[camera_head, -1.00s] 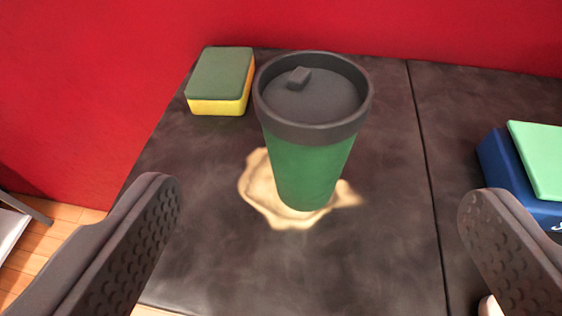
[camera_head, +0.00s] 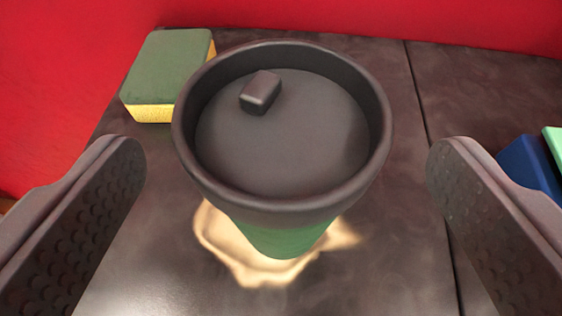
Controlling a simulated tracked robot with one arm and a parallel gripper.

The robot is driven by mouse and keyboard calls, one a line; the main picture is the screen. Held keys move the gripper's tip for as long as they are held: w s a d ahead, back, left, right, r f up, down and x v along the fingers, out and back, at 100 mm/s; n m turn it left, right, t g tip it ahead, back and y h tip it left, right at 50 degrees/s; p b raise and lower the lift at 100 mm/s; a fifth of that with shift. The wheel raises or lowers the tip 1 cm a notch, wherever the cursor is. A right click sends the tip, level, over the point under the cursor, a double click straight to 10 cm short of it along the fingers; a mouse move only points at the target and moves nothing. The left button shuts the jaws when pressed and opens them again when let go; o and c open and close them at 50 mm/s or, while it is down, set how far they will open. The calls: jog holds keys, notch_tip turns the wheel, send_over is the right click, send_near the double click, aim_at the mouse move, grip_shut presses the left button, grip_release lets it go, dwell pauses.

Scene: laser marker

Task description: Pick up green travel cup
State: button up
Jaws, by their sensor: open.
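The green travel cup (camera_head: 283,240) stands upright on the dark table, with its wide dark grey lid (camera_head: 290,150) facing me. The lid has a small raised tab and hides most of the green body. My gripper (camera_head: 285,160) is open, with one finger at the left and one at the right of the cup. A clear gap shows between each finger and the lid, and the jaws hold nothing.
A pale tan spill (camera_head: 225,245) lies around the cup's base. A yellow and green sponge (camera_head: 165,75) sits behind left. Blue (camera_head: 528,165) and light green (camera_head: 553,146) items lie at the right. A red wall (camera_head: 80,60) stands behind the dark tabletop (camera_head: 400,90).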

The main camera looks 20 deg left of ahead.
aim_at(281, 120)
jog(key=shift+p+x, duration=0.5)
jog(key=shift+x, duration=2.15)
jog(key=shift+s+a, duration=0.1)
jog(key=c, duration=0.8)
